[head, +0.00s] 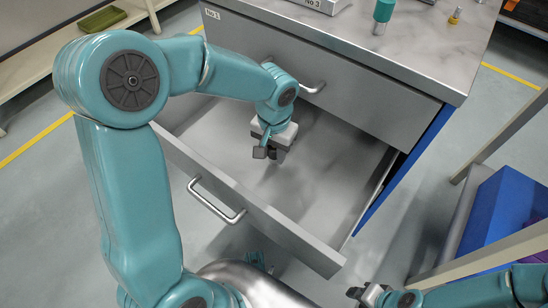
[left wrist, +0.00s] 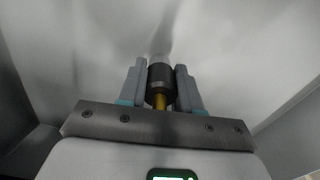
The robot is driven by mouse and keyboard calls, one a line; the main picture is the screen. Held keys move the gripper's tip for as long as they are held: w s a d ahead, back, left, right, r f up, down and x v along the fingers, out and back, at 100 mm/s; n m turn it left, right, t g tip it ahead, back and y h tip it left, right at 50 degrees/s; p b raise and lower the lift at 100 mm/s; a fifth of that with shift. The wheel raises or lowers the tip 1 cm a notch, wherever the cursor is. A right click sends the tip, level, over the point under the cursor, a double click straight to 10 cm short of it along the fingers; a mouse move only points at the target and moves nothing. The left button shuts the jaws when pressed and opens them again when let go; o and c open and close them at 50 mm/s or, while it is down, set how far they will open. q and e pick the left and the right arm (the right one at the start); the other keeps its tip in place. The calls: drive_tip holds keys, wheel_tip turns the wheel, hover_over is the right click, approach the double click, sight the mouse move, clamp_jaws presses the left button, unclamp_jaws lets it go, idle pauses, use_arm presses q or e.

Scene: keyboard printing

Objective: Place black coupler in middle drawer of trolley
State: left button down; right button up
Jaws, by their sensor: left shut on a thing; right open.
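The trolley (head: 330,40) has a closed upper drawer (head: 300,75) and, under it, a pulled-out grey drawer (head: 325,165). No other object shows inside the open drawer. My left gripper (head: 268,154) points down over its interior. In the left wrist view, the left gripper (left wrist: 160,85) is shut on the black coupler (left wrist: 159,77), a dark cylinder with a gold-coloured part below it. The coupler is too hidden by the fingers to make out in the head view. My right gripper (head: 367,294) is open and empty near the bottom edge, outside the drawer.
The open drawer's front panel (head: 250,215) with its handle (head: 215,200) stands between my base and the drawer interior. A teal cylinder (head: 383,12) and a small brass piece (head: 454,17) stand on the trolley top. A blue bin (head: 500,210) is at right.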

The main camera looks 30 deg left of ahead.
use_arm(q)
drive_tip(key=shift+f, duration=1.05)
drive_tip(key=shift+f+b, duration=0.2)
drive_tip(key=shift+b, duration=0.1)
drive_tip(key=c, duration=0.8)
unclamp_jaws()
drive_tip(key=shift+r+p, duration=0.35)
drive_tip(key=shift+r, duration=0.05)
wheel_tip(320, 180, up, 12)
drive_tip(key=p, duration=0.4)
drive_tip(key=shift+f, duration=0.15)
